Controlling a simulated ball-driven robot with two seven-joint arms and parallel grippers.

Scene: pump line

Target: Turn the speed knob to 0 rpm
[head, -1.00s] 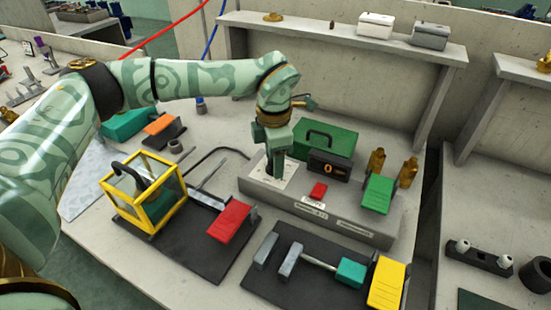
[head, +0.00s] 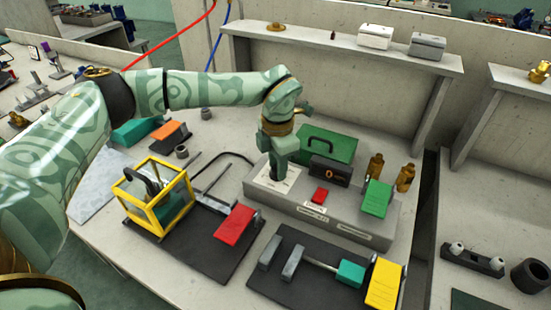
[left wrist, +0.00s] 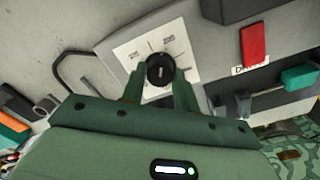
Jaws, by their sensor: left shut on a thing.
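The speed knob (left wrist: 160,71) is a round black knob on a white dial plate (left wrist: 124,48) with printed marks and numbers, seen in the left wrist view. My left gripper (left wrist: 160,82) is shut on it, with one finger on each side. A pale mark shows on the knob's face. In the head view my left gripper (head: 276,174) points down at the dial plate (head: 291,182) on the grey console (head: 262,196), and it hides most of the knob. A dark display (head: 329,171) behind shows orange characters, too small to read surely. My right gripper is not in view.
The console carries a red button (head: 320,195) and a green flap (head: 377,198) right of the knob. A green case (head: 325,143) stands behind. A yellow-framed box (head: 155,198) and a red flap (head: 235,224) lie to the left and front.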

